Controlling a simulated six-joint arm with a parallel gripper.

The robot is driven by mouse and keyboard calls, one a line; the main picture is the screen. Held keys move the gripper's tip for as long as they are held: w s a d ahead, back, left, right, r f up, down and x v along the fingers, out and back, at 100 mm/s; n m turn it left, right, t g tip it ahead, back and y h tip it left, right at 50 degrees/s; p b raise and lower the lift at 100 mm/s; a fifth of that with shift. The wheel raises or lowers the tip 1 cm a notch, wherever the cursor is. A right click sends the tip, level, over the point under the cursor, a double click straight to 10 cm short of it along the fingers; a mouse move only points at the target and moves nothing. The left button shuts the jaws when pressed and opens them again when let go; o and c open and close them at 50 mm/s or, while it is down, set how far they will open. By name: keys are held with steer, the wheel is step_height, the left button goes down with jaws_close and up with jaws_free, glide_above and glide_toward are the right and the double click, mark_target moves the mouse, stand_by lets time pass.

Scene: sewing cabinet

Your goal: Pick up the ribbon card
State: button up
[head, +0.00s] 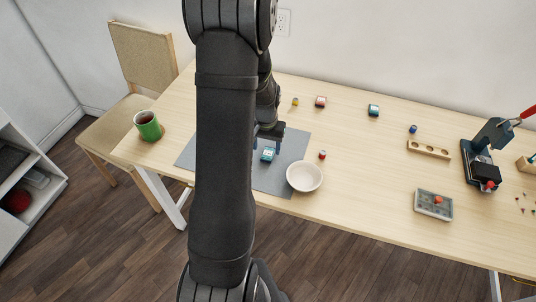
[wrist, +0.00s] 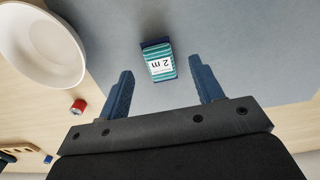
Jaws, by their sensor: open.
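The ribbon card (wrist: 159,62) is a small teal-striped block with a white label reading "2 m" and a dark blue end. It lies on the grey mat (wrist: 260,40) in the wrist view, and also shows in the head view (head: 267,154). My gripper (wrist: 160,82) is open and empty, with its two blue fingers spread either side of the card's line. The card lies just beyond the fingertips, roughly centred between them. In the head view my gripper (head: 268,138) is above the mat, partly hidden by my arm.
A white bowl (head: 304,176) stands at the mat's right edge. A small red spool (head: 322,154) lies near it. A second teal block (head: 374,110), a red one (head: 320,101) and a wooden holder (head: 429,149) are farther off.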

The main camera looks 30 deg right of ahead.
mark_target(267, 155)
step_height(267, 155, down, 4)
steer(key=shift+d, duration=0.15)
steer(key=c, duration=1)
steer(key=shift+r, duration=0.1)
steer(key=shift+c, duration=0.2)
